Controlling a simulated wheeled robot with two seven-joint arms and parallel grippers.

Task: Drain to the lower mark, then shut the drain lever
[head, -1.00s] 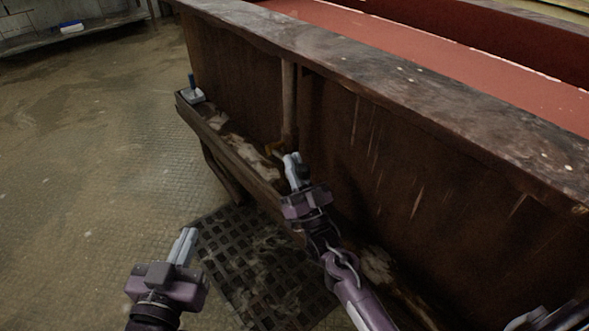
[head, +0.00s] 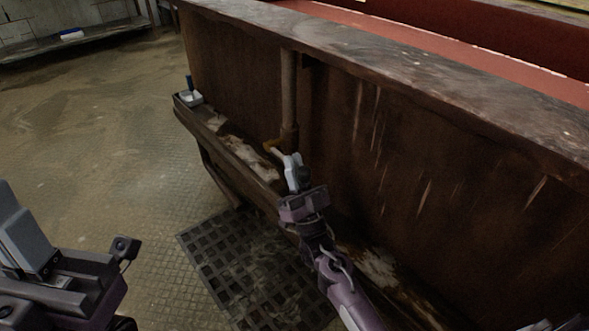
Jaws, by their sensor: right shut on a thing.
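A brown vat (head: 400,150) fills the right side, with red liquid (head: 440,45) visible beyond its broad rim. A pipe (head: 289,90) runs down its near wall to a small brass-coloured drain fitting (head: 269,146). My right gripper (head: 290,164) is shut on the drain lever at this fitting; its jaws hide most of the lever, so its angle cannot be told. My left gripper (head: 28,235) is large and close at the lower left, away from the vat; its jaw opening cannot be told. I cannot make out a lower mark.
A stained trough or ledge (head: 238,148) runs along the vat's foot, with a small pale blue-handled object (head: 190,95) at its far end. A dark floor grate (head: 235,255) lies below. Open floor (head: 90,130) spreads left, with a low shelf (head: 100,42) behind.

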